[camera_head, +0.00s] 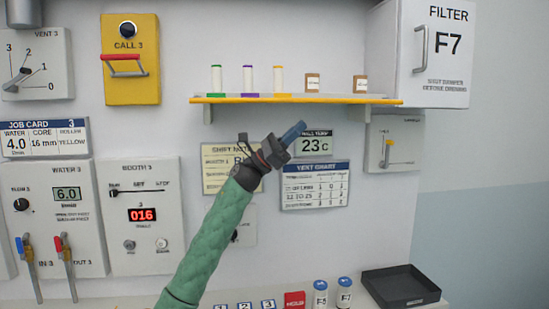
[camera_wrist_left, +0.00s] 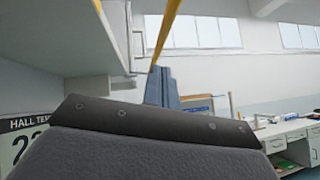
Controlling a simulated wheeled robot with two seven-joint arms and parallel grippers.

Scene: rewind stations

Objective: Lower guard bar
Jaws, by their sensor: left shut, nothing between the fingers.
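A yellow box labelled CALL 3 (camera_head: 130,88) is on the wall at the upper left, with a dark round button (camera_head: 127,29) near its top. A red bar (camera_head: 125,57) with pale side arms stands out across the box below the button; I take it to be the guard bar. My left gripper (camera_head: 300,129) is shut and empty, under the shelf and well to the right of the box. Its blue-grey fingers also show in the left wrist view (camera_wrist_left: 160,86). The box and bar are not in the wrist view. My right gripper is not in view.
A yellow-edged shelf (camera_head: 225,100) with spools and small boxes is just above my left gripper. The FILTER F7 cabinet (camera_head: 436,50) is at the upper right. Panels with knobs and valves line the left wall. A black tray (camera_head: 402,288) is on the counter below.

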